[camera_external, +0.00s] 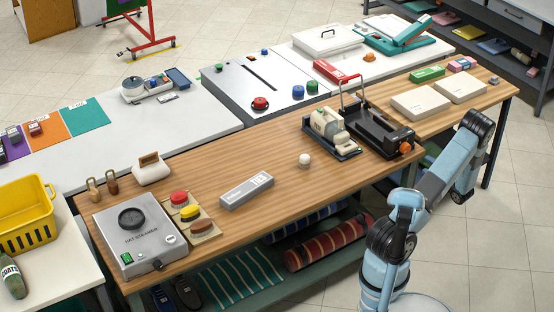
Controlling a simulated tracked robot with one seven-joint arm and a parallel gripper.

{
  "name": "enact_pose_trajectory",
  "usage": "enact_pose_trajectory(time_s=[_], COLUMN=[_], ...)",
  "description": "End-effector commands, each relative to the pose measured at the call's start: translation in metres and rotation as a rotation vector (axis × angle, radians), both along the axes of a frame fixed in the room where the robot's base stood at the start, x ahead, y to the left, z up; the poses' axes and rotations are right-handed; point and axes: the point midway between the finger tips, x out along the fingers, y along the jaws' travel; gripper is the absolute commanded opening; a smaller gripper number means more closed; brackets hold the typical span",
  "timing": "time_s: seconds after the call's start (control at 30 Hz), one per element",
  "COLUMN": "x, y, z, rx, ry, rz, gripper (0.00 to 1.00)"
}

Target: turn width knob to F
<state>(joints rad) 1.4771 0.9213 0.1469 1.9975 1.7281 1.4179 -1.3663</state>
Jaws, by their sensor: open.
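An orange knob (404,147) sits on the front right end of a black machine (376,129) with a red-framed lever. The machine stands on the wooden table. No width label or letter F is readable, so I cannot tell for sure that this is the width knob. A grey hat steamer (150,248) at the table's left end has a black disc on top and a small dark knob (158,265) on its front. My gripper (459,196) hangs open beyond the table's front edge, right of and below the orange knob and well apart from it. Its fingers are small and hard to make out.
A beige device (330,131) stands just left of the black machine. White boxes (420,103) lie to its right. A grey block (246,191) and a white ball (304,160) lie mid-table. Rolled fabric (325,242) is on the shelf below. The front middle of the tabletop is clear.

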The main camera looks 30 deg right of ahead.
Motion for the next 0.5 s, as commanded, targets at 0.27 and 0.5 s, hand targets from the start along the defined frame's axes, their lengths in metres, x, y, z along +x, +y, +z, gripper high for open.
enact_pose_trajectory(time_s=[0.27, 0.5], x=[0.039, 0.082], y=[0.001, 0.002], z=[0.000, 0.000], rx=[-0.001, 0.000], ry=[0.000, 0.000], rz=[0.004, 0.006], gripper=[0.64, 0.64])
